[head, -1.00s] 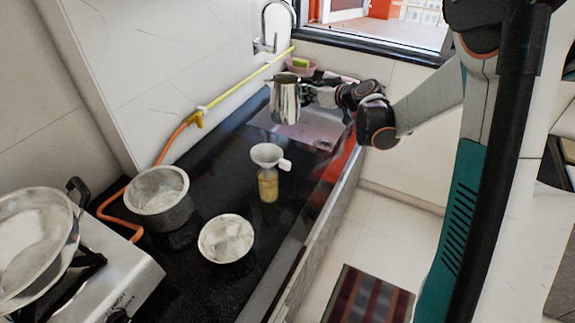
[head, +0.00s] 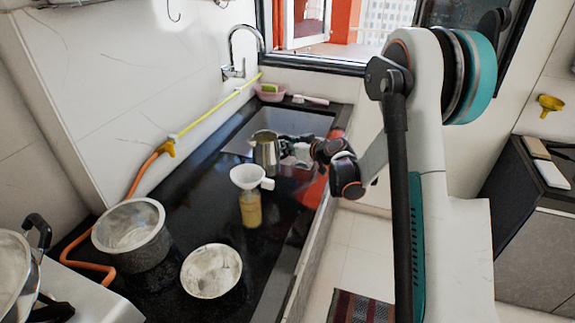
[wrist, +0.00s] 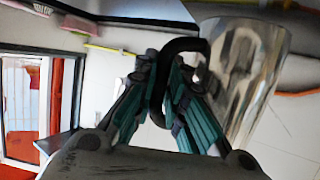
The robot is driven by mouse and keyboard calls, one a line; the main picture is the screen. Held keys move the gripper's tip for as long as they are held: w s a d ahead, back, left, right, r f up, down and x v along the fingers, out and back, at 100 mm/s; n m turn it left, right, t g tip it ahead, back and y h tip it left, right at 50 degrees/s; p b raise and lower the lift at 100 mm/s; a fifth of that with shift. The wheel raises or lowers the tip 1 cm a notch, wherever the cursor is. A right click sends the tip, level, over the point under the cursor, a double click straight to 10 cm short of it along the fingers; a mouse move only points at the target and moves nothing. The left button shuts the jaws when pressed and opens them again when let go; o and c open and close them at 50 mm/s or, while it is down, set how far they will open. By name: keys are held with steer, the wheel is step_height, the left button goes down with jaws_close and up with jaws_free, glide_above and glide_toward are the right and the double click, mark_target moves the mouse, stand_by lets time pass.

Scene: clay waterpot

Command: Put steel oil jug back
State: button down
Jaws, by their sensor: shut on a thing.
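The shiny steel oil jug (head: 266,152) is upright in the head view, in front of the sink and just behind the funnel. My gripper (head: 292,152) is to the right of the jug. In the wrist view, the jug (wrist: 248,78) fills the upper right, and my gripper (wrist: 162,95) is shut on its dark looped handle (wrist: 190,46). The funnel hides part of the jug's lower end, so I cannot tell whether it touches the counter.
A white funnel (head: 246,176) sits on a bottle of yellow oil (head: 250,209), close to the jug. A steel bowl (head: 211,271) and a deep pot (head: 131,233) stand nearer on the black counter (head: 190,200). The sink (head: 290,122) lies behind. A yellow-orange hose (head: 205,115) runs along the wall.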

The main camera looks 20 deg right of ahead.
steer(key=shift+s+f+b, duration=0.1)
steer(key=shift+f+b, duration=0.85)
steer(key=shift+f, duration=1.8)
steer(key=shift+f, duration=0.15)
steer(key=c, duration=1.6)
jaws_free()
steer(key=shift+r, duration=0.2)
steer(key=p+v, duration=0.3)
steer(key=v, duration=0.9)
